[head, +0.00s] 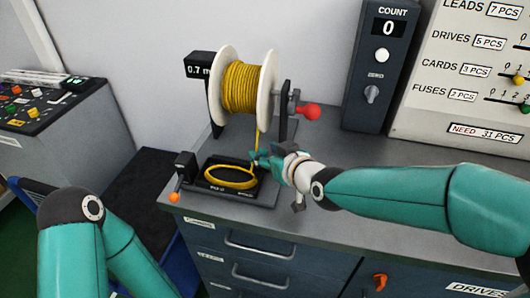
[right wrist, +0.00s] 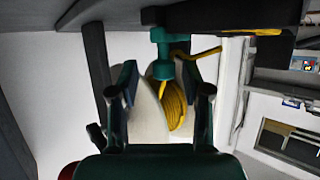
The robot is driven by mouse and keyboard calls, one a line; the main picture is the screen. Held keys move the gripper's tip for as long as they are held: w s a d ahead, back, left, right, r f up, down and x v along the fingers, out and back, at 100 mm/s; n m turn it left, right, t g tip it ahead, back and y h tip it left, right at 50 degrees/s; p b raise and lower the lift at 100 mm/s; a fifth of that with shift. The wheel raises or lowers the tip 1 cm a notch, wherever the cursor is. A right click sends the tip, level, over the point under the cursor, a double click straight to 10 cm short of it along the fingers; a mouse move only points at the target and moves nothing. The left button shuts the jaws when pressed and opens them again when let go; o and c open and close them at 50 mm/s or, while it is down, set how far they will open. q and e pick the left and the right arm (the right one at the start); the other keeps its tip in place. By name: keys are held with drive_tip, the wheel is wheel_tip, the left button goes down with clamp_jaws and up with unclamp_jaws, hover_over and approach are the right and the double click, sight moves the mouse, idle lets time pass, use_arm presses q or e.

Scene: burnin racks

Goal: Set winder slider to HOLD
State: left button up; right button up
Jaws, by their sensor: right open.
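The winder has a white-flanged spool (head: 243,88) of yellow wire, a red crank knob (head: 311,111) and a black base plate (head: 262,193) with a loop of yellow wire (head: 231,177). A small black box with an orange-tipped lever (head: 173,197) sits at the base's left. My right gripper (head: 262,158) is open over the right rear of the base, beside the wire. In the right wrist view, a teal knob-like piece (right wrist: 163,66) shows between the open fingers, with the spool (right wrist: 150,105) behind. I cannot make out the slider's HOLD mark. My left gripper is out of view.
A count box (head: 381,65) reading 0 and a pieces board (head: 455,80) stand behind at the right. The grey counter top (head: 400,180) is clear under my right arm. A sloped panel of coloured buttons (head: 45,98) stands at the left.

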drive_tip(key=v, duration=1.2)
drive_tip(key=shift+f, duration=0.15)
